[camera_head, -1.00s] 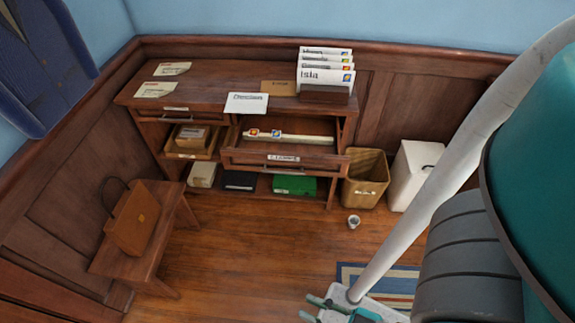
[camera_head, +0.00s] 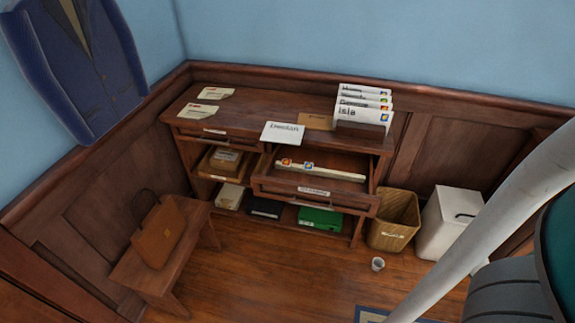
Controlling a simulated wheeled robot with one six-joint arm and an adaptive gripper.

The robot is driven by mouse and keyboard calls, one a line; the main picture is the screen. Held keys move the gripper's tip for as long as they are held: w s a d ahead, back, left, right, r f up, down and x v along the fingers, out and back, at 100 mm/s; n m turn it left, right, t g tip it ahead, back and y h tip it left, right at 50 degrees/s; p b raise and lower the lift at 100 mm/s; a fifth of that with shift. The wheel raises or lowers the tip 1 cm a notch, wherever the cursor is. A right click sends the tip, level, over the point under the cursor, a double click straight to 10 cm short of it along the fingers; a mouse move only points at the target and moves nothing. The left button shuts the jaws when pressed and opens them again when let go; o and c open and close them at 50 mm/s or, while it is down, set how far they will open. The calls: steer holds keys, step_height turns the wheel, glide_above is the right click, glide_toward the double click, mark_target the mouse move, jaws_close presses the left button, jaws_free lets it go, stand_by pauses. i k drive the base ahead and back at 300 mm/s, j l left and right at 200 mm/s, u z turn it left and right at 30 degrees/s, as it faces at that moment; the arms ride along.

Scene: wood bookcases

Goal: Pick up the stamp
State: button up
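Two small stamps sit at the left end of a pale strip (camera_head: 335,173) inside the open drawer (camera_head: 290,187) of the wooden desk. One stamp (camera_head: 287,162) looks orange-red, the other (camera_head: 308,166) blue; their pictures are too small to make out. More stamps show on the upright envelopes, such as the front one (camera_head: 385,117) marked "Isla". A white envelope (camera_head: 283,132) lies at the desk top's front edge, above the drawer. My gripper is out of the frame; only my pale arm link shows at the lower right.
The desk top (camera_head: 250,103) holds papers on the left and a brown envelope (camera_head: 315,121). A wicker basket (camera_head: 394,222), a white bin (camera_head: 447,224) and a small cup (camera_head: 378,264) stand right of the desk. A bench (camera_head: 135,273) with a brown bag (camera_head: 160,232) stands left. Floor between is clear.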

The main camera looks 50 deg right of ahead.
mark_target(286, 163)
steer(key=i+l+z, duration=0.1)
steer(key=i+z, duration=0.65)
steer(key=i, duration=0.15)
